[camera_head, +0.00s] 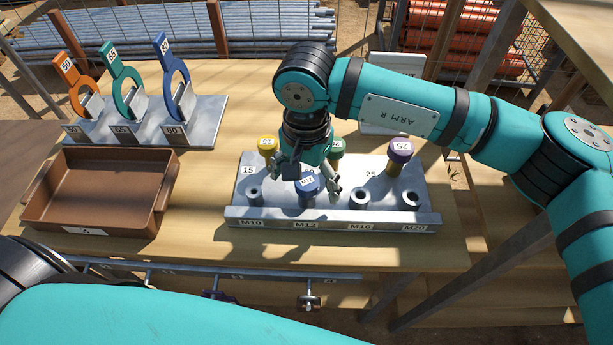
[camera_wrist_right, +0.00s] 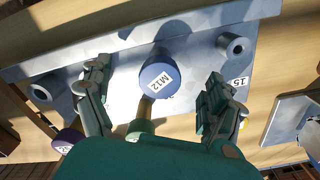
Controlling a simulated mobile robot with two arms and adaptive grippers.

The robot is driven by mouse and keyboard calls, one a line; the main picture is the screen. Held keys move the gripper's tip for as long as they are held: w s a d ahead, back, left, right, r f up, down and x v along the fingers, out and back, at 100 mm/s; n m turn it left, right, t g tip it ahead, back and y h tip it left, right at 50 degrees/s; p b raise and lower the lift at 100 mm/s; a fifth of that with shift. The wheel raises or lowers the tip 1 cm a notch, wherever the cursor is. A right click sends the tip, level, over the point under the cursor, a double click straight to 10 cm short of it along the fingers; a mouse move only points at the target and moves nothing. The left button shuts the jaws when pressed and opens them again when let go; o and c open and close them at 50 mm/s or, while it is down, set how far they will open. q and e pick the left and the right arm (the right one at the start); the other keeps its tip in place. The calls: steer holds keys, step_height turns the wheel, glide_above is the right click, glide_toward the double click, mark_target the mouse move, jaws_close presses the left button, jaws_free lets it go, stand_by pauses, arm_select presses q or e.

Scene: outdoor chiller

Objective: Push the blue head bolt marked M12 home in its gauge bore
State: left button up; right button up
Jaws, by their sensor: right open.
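The blue head bolt (camera_head: 307,187), marked M12, stands at the M12 place of the grey gauge block (camera_head: 240,216). Its head hides the bore, so how deep it sits cannot be told. The head also shows in the right wrist view (camera_wrist_right: 158,78), with the M12 label facing the camera. My right gripper (camera_head: 312,181) is open from above, its fingers apart on either side of the blue head. In the wrist view, gaps show between the head and both fingers. My left gripper is out of view; part of my left arm crosses the bottom of the head view.
Empty collars stand at M10 (camera_head: 255,195), M16 (camera_head: 359,200) and M20 (camera_head: 410,200). Behind are yellow (camera_head: 268,144), green (camera_head: 337,147) and purple (camera_head: 400,150) heads. A brown tray (camera_head: 112,152) and a rack of ring gauges (camera_head: 205,115) stand left.

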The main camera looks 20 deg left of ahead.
mark_target(306, 181)
step_height(306, 181, up, 7)
steer(key=shift+f+p, duration=0.15)
steer(key=shift+p, duration=0.8)
